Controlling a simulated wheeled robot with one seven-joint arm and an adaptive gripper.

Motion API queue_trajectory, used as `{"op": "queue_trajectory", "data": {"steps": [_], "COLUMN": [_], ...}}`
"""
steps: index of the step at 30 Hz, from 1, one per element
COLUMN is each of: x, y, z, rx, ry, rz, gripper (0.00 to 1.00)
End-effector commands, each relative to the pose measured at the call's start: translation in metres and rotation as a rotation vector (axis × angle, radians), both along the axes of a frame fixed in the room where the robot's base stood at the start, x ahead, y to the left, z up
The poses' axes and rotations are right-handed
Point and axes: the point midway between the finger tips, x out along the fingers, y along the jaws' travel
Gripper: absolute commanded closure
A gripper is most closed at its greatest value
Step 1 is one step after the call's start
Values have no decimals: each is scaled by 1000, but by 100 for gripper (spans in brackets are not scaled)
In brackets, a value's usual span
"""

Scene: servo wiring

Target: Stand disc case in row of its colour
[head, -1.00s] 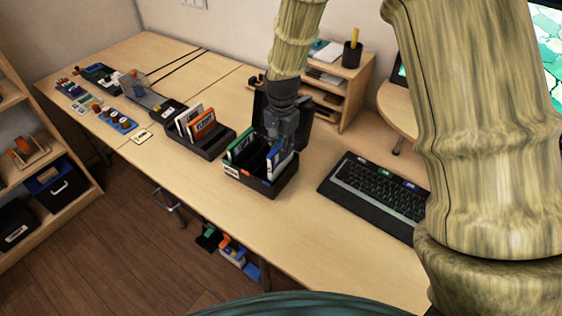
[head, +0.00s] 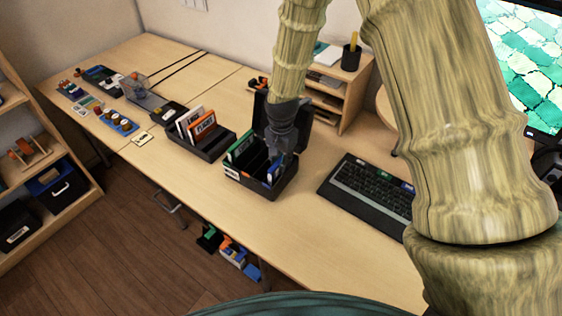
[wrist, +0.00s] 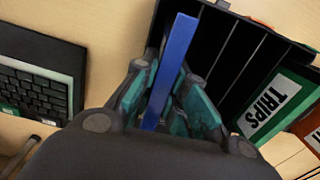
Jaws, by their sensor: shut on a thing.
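My gripper (head: 277,165) is shut on a blue disc case (wrist: 176,65), which stands on edge between the fingers in the wrist view. The blue case also shows in the head view (head: 272,174), low in the right part of the black box (head: 262,190). The fingers are down at the box's mouth. Whether the case touches the box floor is hidden. Empty dark slots lie between green and blue.
A black rack (head: 212,150) left of the box holds white cases and an orange case (head: 203,126). A keyboard (head: 367,188) lies to the right. The front desk strip is clear.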

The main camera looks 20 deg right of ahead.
Motion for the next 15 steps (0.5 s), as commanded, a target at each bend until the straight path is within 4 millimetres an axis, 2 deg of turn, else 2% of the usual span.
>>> {"op": "queue_trajectory", "data": {"steps": [3,4,6,7,15], "x": [0,0,0,0,0], "y": [0,0,0,0,0], "z": [-3,-2,-2,-2,-2], "rx": [0,0,0,0,0], "ry": [0,0,0,0,0], "rz": [0,0,0,0,0], "gripper": [100,81,68,65,65]}}
